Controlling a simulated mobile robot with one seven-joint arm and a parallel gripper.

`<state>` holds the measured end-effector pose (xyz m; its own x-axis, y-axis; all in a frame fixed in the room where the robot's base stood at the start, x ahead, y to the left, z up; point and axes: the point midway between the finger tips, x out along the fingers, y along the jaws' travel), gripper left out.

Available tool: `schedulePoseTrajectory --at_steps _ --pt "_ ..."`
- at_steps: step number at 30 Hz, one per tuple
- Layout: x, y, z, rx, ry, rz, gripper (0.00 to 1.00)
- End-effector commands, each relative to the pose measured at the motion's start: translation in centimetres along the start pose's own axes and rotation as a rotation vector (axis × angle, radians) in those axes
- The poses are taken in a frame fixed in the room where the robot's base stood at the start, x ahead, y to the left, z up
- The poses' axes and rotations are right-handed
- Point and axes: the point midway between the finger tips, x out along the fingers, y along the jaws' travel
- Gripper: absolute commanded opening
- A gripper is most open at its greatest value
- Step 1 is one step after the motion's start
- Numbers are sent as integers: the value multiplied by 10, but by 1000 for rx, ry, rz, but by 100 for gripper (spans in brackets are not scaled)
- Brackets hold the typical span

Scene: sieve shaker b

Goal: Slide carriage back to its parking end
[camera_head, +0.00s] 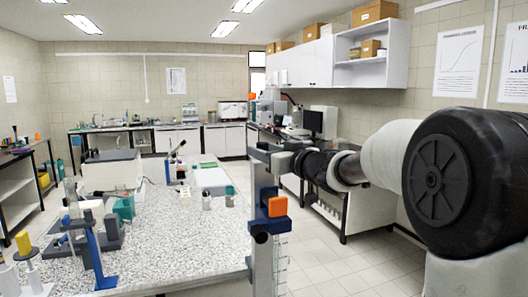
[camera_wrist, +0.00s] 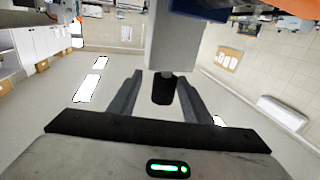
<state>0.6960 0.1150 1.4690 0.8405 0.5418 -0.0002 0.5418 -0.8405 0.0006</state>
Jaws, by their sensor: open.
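A grey upright rail (camera_head: 263,270) stands at the near right corner of the speckled bench. A blue part with an orange block (camera_head: 277,206), which looks like the carriage, sits on it partway up. My gripper (camera_head: 262,153) is near the upper end of this assembly, partly hidden among its dark parts. In the wrist view my gripper (camera_wrist: 162,84) is open, with one finger on each side of a short dark cylinder (camera_wrist: 163,89). A pale grey block (camera_wrist: 175,42) lies just beyond it. I cannot tell whether either finger touches the cylinder. Which end is the parking end is not clear.
The speckled bench (camera_head: 175,240) holds a blue stand (camera_head: 95,250), a teal item (camera_head: 124,208) and a white box-shaped instrument (camera_head: 110,172). Tiled floor (camera_head: 340,265) is open to the right of the bench. Wall cabinets and a side counter line the right wall.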

Motion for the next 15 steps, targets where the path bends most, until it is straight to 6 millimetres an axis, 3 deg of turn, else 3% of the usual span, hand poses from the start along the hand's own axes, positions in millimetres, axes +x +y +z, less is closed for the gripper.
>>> schedulePoseTrajectory --at_steps 8,15 --pt "-14 0 0 -2 1 0 44" --pt "-66 0 0 -3 1 3 44"
